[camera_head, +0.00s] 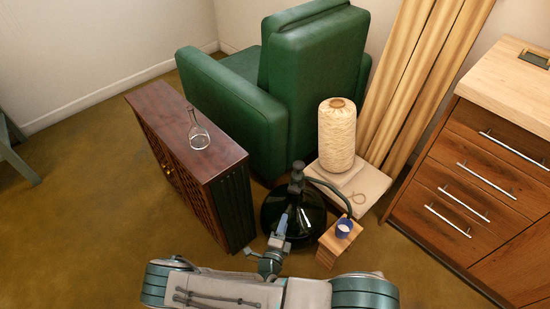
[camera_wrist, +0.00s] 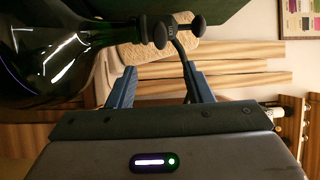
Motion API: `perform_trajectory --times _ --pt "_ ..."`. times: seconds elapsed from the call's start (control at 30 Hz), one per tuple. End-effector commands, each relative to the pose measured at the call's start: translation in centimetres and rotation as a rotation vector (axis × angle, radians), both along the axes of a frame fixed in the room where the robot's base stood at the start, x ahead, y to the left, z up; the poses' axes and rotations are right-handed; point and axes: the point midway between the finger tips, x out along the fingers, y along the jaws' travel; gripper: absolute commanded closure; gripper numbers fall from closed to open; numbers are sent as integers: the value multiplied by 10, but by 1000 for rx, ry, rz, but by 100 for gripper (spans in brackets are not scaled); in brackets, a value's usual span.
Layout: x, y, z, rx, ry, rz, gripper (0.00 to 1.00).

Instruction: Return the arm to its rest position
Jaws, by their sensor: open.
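My gripper (camera_head: 282,226) is at the end of my arm in the lower middle of the head view, in front of the large dark glass bottle (camera_head: 283,209). In the wrist view my gripper (camera_wrist: 163,84) has its two blue fingers spread apart, with nothing held between them. The bottle (camera_wrist: 45,60) fills the upper left there, and its dark stopper or neck end (camera_wrist: 160,33) shows above the gap. A thin dark tube (camera_wrist: 182,58) passes behind the fingers. How far the fingers are from the bottle is hard to tell.
A dark wooden cabinet (camera_head: 215,160) with a clear flask (camera_head: 198,135) stands left. A yarn cone (camera_head: 337,140), green armchair (camera_head: 305,85) and drawer unit (camera_head: 480,165) stand behind and right. Open floor lies left.

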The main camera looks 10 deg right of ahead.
Motion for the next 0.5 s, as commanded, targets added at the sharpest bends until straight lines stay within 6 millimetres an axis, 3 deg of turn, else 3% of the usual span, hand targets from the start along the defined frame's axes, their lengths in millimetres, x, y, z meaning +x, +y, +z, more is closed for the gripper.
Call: perform_trajectory --times 0.27,0.5 --pt "1 0 11 43 -21 -40 54" --pt "3 -5 73 304 -165 -300 54"
